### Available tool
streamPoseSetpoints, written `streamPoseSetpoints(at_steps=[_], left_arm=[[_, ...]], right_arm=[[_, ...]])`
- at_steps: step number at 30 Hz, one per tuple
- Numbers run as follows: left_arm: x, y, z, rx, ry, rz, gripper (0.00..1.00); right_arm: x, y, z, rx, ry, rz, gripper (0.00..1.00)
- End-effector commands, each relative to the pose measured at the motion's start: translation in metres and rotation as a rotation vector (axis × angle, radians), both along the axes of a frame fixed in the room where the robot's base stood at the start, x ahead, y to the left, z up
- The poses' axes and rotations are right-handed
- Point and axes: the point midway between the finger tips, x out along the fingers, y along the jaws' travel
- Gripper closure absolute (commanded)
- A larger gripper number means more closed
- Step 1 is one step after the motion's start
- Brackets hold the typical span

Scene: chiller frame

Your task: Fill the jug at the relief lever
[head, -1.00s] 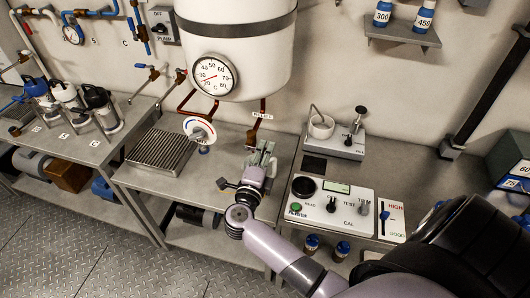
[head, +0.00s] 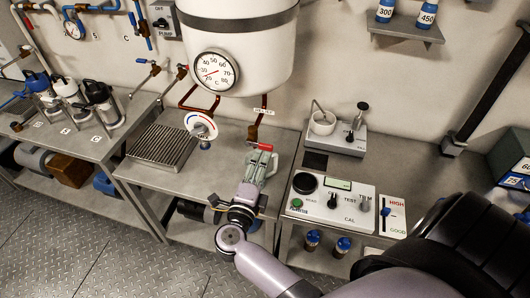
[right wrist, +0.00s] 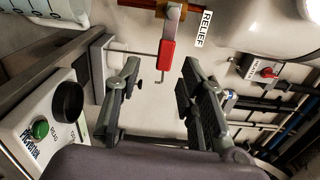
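The relief lever (head: 260,146) is red and sits on the copper relief pipe (head: 254,130) under the white tank. In the right wrist view the red lever (right wrist: 168,52) hangs beside the RELIEF label, beyond the fingertips. My right gripper (head: 262,163) is just in front of the lever, its fingers apart. In the right wrist view the gripper (right wrist: 160,82) is open and empty. Several lidded jugs stand on the left bench, including a black-topped one (head: 101,97) and a white one (head: 66,90). My left gripper is out of view.
The tank gauge (head: 215,70) and a round red-and-blue dial (head: 201,126) are left of the lever. A ribbed drain tray (head: 162,146) lies on the middle bench. A test panel (head: 330,203) and a cup device (head: 335,132) stand close to the right of my gripper.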

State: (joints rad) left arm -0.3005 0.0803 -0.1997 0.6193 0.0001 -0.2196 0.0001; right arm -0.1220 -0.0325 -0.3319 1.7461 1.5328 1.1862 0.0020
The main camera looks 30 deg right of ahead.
Motion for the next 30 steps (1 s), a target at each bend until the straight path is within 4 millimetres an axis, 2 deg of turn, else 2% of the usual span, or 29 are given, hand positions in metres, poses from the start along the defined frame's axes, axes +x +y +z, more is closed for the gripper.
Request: streamPoseSetpoints(at_steps=[4,10,30], left_arm=[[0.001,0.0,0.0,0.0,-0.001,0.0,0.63],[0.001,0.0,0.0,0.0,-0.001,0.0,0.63],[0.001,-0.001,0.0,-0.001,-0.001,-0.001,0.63]], right_arm=[[-0.02,0.023,-0.001,0.004,0.003,-0.001,0.63],[-0.035,0.041,0.0,0.002,0.001,-0.001,0.63],[-0.037,0.046,-0.003,-0.019,0.008,0.012,0.63]])
